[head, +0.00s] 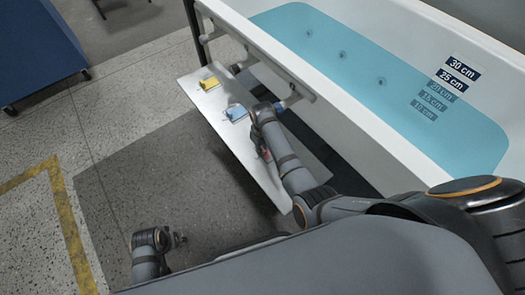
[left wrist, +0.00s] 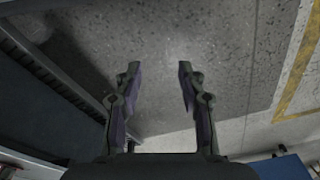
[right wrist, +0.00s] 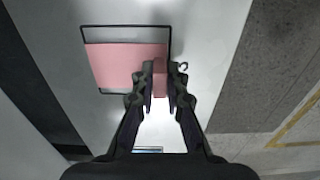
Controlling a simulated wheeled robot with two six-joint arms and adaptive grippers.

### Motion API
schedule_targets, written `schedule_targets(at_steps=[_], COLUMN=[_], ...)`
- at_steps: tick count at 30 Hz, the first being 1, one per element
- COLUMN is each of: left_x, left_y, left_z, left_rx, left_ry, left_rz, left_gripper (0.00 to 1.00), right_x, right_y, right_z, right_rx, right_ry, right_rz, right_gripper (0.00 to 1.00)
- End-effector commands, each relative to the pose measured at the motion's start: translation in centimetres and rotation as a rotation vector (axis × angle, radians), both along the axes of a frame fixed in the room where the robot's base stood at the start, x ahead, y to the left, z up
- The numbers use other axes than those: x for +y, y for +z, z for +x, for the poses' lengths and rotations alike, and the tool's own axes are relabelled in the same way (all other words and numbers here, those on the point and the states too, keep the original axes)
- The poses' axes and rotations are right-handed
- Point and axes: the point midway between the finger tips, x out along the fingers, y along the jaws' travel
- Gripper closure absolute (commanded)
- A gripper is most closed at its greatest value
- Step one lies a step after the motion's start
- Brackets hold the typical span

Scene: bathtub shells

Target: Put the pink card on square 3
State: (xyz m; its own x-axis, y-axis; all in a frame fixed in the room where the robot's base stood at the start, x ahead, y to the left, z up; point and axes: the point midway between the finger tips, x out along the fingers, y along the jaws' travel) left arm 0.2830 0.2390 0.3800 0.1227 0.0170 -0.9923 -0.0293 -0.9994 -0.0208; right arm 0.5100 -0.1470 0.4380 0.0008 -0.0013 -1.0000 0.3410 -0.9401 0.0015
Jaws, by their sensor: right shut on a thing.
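The pink card (right wrist: 125,65) lies on the pale shelf board, partly inside a dark square outline (right wrist: 125,27), in the right wrist view. My right gripper (right wrist: 160,70) is shut on the small pink block at the card's edge. In the head view my right arm hides most of the card. I cannot read a number on the square or tell whether the card touches the board. My left gripper (left wrist: 158,70) is open and empty over the grey floor. It also shows at the lower left of the head view (head: 178,239).
On the shelf board (head: 183,82) beside the bathtub (head: 345,125) are a yellow card (head: 209,83) and a blue card (head: 236,112). Blue water fills part of the tub. A blue cabinet (head: 40,45) stands at the far left. Floor left of the board is clear.

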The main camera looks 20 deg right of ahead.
Motion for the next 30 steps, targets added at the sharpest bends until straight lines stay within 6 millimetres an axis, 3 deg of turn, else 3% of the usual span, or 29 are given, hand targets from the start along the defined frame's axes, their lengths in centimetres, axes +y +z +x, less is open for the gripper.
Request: schedule_targets(at_steps=[10, 11, 16, 27, 30], left_x=[0.0, 0.0, 0.0, 0.0, 0.5], left_y=[0.1, 0.2, 0.2, 0.2, -1.7], left_z=[0.0, 0.0, 0.1, 0.1, -0.5], left_rx=[0.0, -0.001, -0.001, -0.004, 0.004], left_ry=[0.0, 0.0, 0.0, 0.0, 0.003], left_rz=[-0.001, -0.001, -0.001, 0.001, 0.01], left_gripper=[0.6, 0.6, 0.6, 0.6, 0.6], right_x=[0.0, 0.0, 0.0, 0.0, 0.0], right_y=[-0.2, -0.3, -0.2, 0.3, 0.9], right_z=[0.0, 0.0, 0.0, 0.0, 0.0], right_rx=[0.001, 0.001, 0.001, 0.0, 0.0], right_ry=[0.0, 0.0, 0.0, 0.0, 0.0], right_rz=[0.0, 0.001, 0.0, 0.0, 0.0], right_gripper=[1.0, 0.86, 0.65, 0.65, 0.65])
